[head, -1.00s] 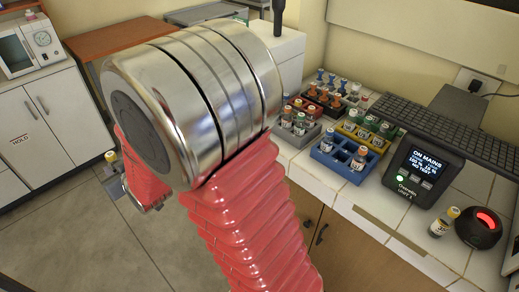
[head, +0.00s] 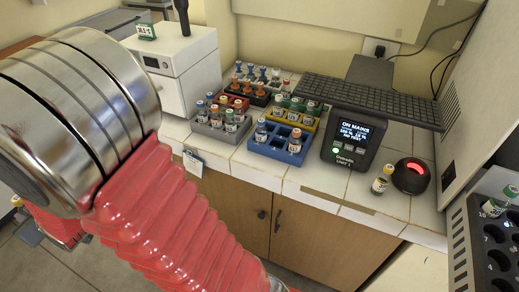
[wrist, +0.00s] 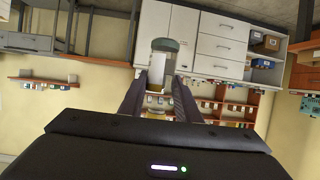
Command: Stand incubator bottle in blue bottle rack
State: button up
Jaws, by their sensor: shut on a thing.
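The blue bottle rack (head: 283,157) stands on the white tiled counter in the head view. It holds a bottle at its back left and an orange-capped bottle at its right; several of its holes look empty. My gripper (wrist: 160,84) is shut on a pale, see-through bottle (wrist: 164,45), which shows between the fingers in the wrist view.
Grey (head: 214,130) and yellow (head: 299,117) racks with bottles crowd the blue rack. A keyboard (head: 355,97), a display unit (head: 352,143), a yellow-capped bottle (head: 381,181) and a red-lit device (head: 411,176) stand to its right. A numbered dark rack (head: 487,243) is at lower right.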

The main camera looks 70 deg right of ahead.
jog(key=s+d+r+m+g+h, duration=0.1)
jog(key=s+d+m+g+h, duration=0.3)
jog(key=d, duration=0.8)
jog(key=s+d+r+m+h, duration=0.25)
jog(key=s+d, duration=0.25)
jog(key=d, duration=0.7)
jog(key=s+d+r+m+g+h, duration=0.1)
jog(key=s+d+m+h, duration=0.35)
jog(key=d, duration=0.75)
jog(key=s+d+m+g, duration=0.3)
jog(key=s+d, duration=0.2)
jog(key=s, duration=0.5)
jog(key=s+d+m+g+h, duration=0.1)
jog(key=s+d+g, duration=0.3)
jog(key=s, duration=0.6)
jog(key=s+d+r+m+g, duration=0.1)
jog(key=s+d+m+g, duration=0.2)
jog(key=s+d, duration=0.5)
jog(key=shift+s+m+g+h, duration=0.4)
jog(key=shift+s+m, duration=0.4)
jog(key=shift+s, duration=0.8)
jog(key=shift+m+g, duration=0.7)
jog(key=shift+g, duration=0.1)
jog(key=s, duration=0.2)
jog(key=s+f, duration=0.1)
jog(key=s, duration=0.2)
jog(key=shift+d+f, duration=0.1)
jog(key=shift+f, duration=0.05)
grip_shut()
